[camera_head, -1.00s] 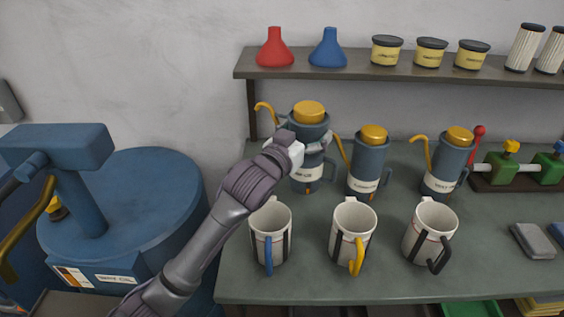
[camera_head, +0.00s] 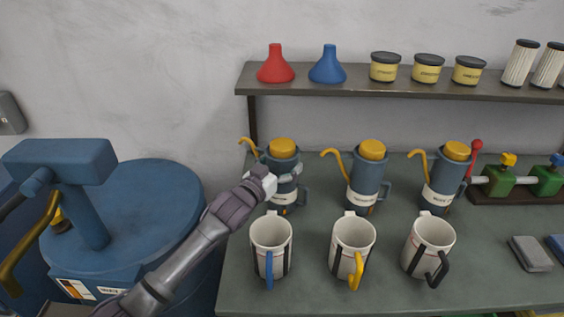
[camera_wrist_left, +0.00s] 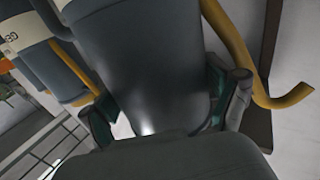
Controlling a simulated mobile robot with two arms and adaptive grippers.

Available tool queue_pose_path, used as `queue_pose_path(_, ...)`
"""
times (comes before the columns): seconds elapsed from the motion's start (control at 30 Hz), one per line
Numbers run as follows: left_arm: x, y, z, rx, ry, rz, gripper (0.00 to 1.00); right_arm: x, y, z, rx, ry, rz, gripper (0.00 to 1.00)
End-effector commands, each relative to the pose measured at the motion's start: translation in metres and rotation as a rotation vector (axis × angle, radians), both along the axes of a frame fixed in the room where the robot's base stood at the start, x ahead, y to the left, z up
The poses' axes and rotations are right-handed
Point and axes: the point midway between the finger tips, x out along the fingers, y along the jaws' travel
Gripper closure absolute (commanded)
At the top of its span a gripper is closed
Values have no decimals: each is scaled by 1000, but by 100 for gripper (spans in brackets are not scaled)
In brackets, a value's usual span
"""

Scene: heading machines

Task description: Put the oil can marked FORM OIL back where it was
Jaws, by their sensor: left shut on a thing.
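My left gripper (camera_head: 283,180) is shut around the body of the leftmost blue-grey oil can (camera_head: 284,163), which has a yellow cap and yellow spout. In the head view this can stands upright at the left of the bench, in line with two similar cans, a middle one (camera_head: 366,175) and a right one (camera_head: 445,178). Their label words are too small to read surely. In the left wrist view the held can's body (camera_wrist_left: 150,60) fills the middle between my fingers. Whether its base touches the bench is hard to tell. My right gripper does not show.
Three white mugs (camera_head: 352,236) stand in front of the cans. A wall shelf (camera_head: 400,86) above holds funnels, tins and filters. The bench (camera_head: 480,265) has bare room at front right. A blue drum (camera_head: 160,220) stands left of the bench.

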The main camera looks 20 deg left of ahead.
Motion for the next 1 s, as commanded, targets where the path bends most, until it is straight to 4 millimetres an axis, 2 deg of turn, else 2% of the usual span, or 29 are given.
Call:
queue_pose_path(0.2, 0, 0, 0, -1, -5, -1, 81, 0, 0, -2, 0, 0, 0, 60)
queue_pose_path(0.23, 0, 0, -2, 0, 0, 0, 8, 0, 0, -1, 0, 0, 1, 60)
queue_pose_path(0.3, 0, 0, -2, 0, 0, 0, 0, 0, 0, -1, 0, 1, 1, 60)
queue_pose_path(0.67, 0, 0, 2, 0, -1, 0, 0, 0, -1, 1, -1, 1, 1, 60)
queue_pose_path(0.83, -21, 6, -2, 1, 2, 0, 0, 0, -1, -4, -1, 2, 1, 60)
queue_pose_path(1.0, -57, 16, -3, 2, 3, -1, 0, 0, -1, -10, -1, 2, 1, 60)
